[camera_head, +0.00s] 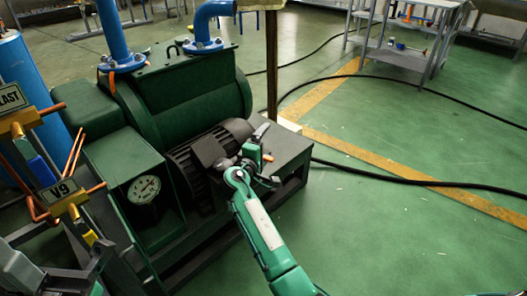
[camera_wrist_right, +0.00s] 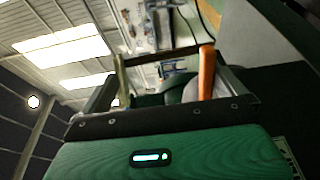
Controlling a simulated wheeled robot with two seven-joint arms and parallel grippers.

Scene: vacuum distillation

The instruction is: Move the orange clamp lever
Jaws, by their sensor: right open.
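The orange clamp lever (camera_wrist_right: 206,72) stands upright in the right wrist view, between my finger pads and close to the right-hand finger. In the head view a small orange piece (camera_head: 268,157), probably this lever, shows at my right gripper, mostly hidden by it. My right gripper (camera_head: 265,153) is beside the dark motor end of the green pump. It is open, and its spread fingers also show in the wrist view (camera_wrist_right: 165,78). A gap shows between the lever and the left-hand finger. I cannot tell whether the right-hand finger touches the lever.
The green pump (camera_head: 195,88) and its dark motor (camera_head: 205,155) stand left of my right arm. Blue pipes (camera_head: 113,32) rise from the pump. Copper-handled valves with a V9 tag (camera_head: 62,189) crowd the left.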

